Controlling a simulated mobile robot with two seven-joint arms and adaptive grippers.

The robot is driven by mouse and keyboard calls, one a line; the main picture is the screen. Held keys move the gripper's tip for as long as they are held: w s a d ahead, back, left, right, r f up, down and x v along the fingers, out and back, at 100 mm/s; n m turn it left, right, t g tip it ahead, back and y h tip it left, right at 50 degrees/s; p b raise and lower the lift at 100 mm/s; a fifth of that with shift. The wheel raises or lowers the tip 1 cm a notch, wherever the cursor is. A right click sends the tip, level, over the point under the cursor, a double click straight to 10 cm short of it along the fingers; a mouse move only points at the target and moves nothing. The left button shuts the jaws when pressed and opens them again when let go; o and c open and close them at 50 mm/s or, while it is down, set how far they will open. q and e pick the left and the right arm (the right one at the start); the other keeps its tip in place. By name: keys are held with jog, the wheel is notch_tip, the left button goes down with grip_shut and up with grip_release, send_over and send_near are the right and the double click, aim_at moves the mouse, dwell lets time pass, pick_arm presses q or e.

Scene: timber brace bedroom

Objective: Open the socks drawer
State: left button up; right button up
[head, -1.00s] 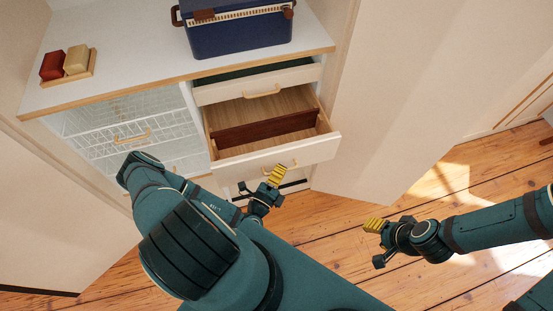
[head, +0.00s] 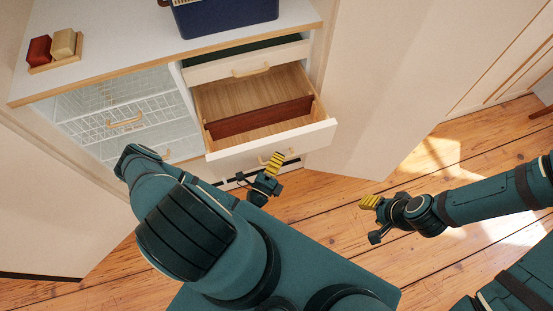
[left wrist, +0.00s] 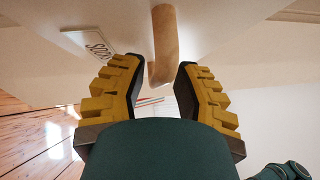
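The socks drawer (head: 313,134) is pulled out, with a pale front, a wooden interior and a dark brown divider (head: 262,117). A "SOCKS" label (left wrist: 97,45) shows on its front in the left wrist view. Its wooden bar handle (left wrist: 165,42) shows between the fingertips there. My left gripper (head: 272,166) is at the drawer front, by the handle. In the left wrist view my left gripper (left wrist: 160,75) has its yellow fingers apart, on either side of the handle, with small gaps showing. My right gripper (head: 369,203) hangs above the floor, away from the cabinet; its finger gap is unclear.
Another drawer (head: 222,69) sits above, slightly out. Wire baskets (head: 110,118) fill the left bay. On the white top (head: 130,35) stand a blue box (head: 225,18) and a wooden tray (head: 68,63) with two blocks. The wooden floor (head: 340,235) right of the cabinet is clear.

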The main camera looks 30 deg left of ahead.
pick_arm(q)
jog(key=shift+o, duration=0.2)
jog(key=shift+a, duration=0.1)
jog(key=shift+s+f, duration=0.1)
jog(key=shift+s, duration=0.15)
jog(key=s+f, duration=0.1)
jog(key=s, duration=1)
jog(key=shift+s+d+f, duration=0.2)
jog(key=shift+d+f, duration=0.1)
jog(key=shift+d, duration=0.15)
